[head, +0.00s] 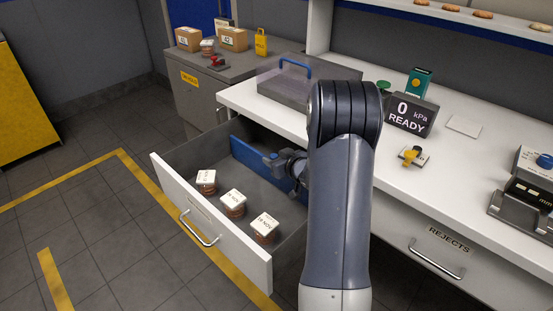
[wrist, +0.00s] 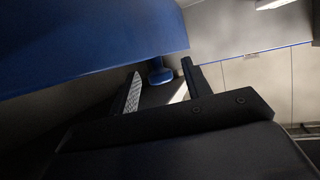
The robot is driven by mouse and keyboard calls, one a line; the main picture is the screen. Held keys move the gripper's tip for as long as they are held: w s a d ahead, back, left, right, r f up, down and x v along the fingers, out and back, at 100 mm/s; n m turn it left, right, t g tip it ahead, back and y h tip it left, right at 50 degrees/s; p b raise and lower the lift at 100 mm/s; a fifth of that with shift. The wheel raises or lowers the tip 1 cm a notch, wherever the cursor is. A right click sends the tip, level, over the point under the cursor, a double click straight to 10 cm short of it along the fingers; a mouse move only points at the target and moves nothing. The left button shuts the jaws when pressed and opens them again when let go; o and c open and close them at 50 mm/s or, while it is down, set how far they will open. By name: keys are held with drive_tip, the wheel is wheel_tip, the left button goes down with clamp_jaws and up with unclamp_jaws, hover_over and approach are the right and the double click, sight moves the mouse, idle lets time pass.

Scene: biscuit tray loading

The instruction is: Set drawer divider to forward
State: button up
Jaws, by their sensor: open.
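The open drawer (head: 167,183) holds the blue drawer divider (head: 249,158), which stands upright across its back part, behind the biscuit stacks. My gripper (head: 272,163) is low in the drawer beside the divider's right part. The arm hides some of the divider's right end. In the wrist view the divider (wrist: 80,45) fills the upper left as a broad blue panel. A small blue knob (wrist: 157,74) shows below its edge, between the tips of my open fingers (wrist: 162,80). I cannot tell whether a finger touches it.
Three biscuit stacks with white labels (head: 206,177) (head: 233,197) (head: 265,222) stand in the drawer's front part. The white counter (head: 350,150) overhangs at the back right. A grey case with a blue handle (head: 290,85) sits on it.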

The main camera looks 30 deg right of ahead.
drive_tip(key=shift+c, duration=0.3)
clamp_jaws()
drive_tip(key=shift+a, duration=0.1)
drive_tip(key=s+a+b, duration=0.4)
drive_tip(key=a+b, duration=0.1)
drive_tip(key=a, duration=0.6)
drive_tip(key=shift+a, duration=0.2)
drive_tip(key=shift+s, duration=0.1)
